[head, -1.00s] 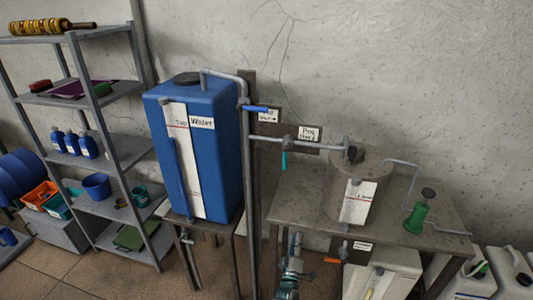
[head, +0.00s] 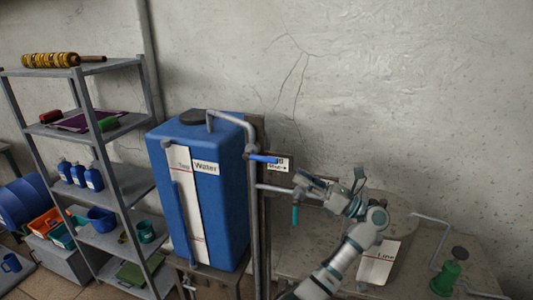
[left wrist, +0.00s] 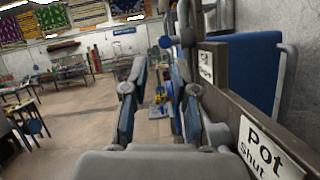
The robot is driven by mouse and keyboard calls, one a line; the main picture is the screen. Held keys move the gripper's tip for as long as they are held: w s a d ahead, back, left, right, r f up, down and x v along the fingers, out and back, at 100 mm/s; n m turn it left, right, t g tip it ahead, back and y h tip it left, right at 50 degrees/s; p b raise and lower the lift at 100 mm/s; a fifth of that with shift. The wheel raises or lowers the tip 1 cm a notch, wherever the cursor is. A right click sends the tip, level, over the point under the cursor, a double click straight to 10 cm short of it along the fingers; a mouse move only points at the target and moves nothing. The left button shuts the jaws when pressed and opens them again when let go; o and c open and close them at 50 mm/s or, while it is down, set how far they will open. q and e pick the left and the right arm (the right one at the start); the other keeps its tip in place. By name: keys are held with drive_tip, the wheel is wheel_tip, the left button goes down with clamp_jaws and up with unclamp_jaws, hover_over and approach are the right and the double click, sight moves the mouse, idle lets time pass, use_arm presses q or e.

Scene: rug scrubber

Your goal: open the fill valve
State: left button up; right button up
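A valve with a blue lever (head: 263,158) sits on the grey pipe right of the blue water tank (head: 222,205), beside a small white sign (head: 279,164). The lever lies roughly level, pointing right. A second valve with a teal handle (head: 295,213) hangs from the lower pipe. My left gripper (head: 302,182) is just right of and below the blue lever, apart from it. In the left wrist view the left gripper (left wrist: 158,98) has its fingers spread, with nothing held between them. I cannot make out the blue lever for certain there. My right gripper is not in view.
A dark board carries a "Pot Shut" sign (left wrist: 268,150) close to my gripper's right side in the left wrist view. A grey shelf (head: 115,200) stands left of the tank. A green bottle (head: 446,277) stands on the metal table at right.

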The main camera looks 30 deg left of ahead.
use_arm(q)
approach(260, 157)
drive_tip(key=a+r, duration=0.1)
drive_tip(key=x, duration=0.3)
drive_tip(key=p+x, duration=0.1)
drive_tip(key=x, duration=0.2)
drive_tip(key=f+p+x, duration=0.1)
drive_tip(key=x, duration=0.2)
drive_tip(key=shift+w+a+f, duration=0.1)
drive_tip(key=shift+w+a, duration=0.15)
drive_tip(key=shift+w, duration=0.1)
drive_tip(key=shift+a, duration=0.15)
drive_tip(key=shift+d+r, duration=0.45)
drive_tip(key=shift+d, duration=0.35)
drive_tip(key=shift+a, duration=0.2)
clamp_jaws()
drive_tip(key=shift+a, duration=0.15)
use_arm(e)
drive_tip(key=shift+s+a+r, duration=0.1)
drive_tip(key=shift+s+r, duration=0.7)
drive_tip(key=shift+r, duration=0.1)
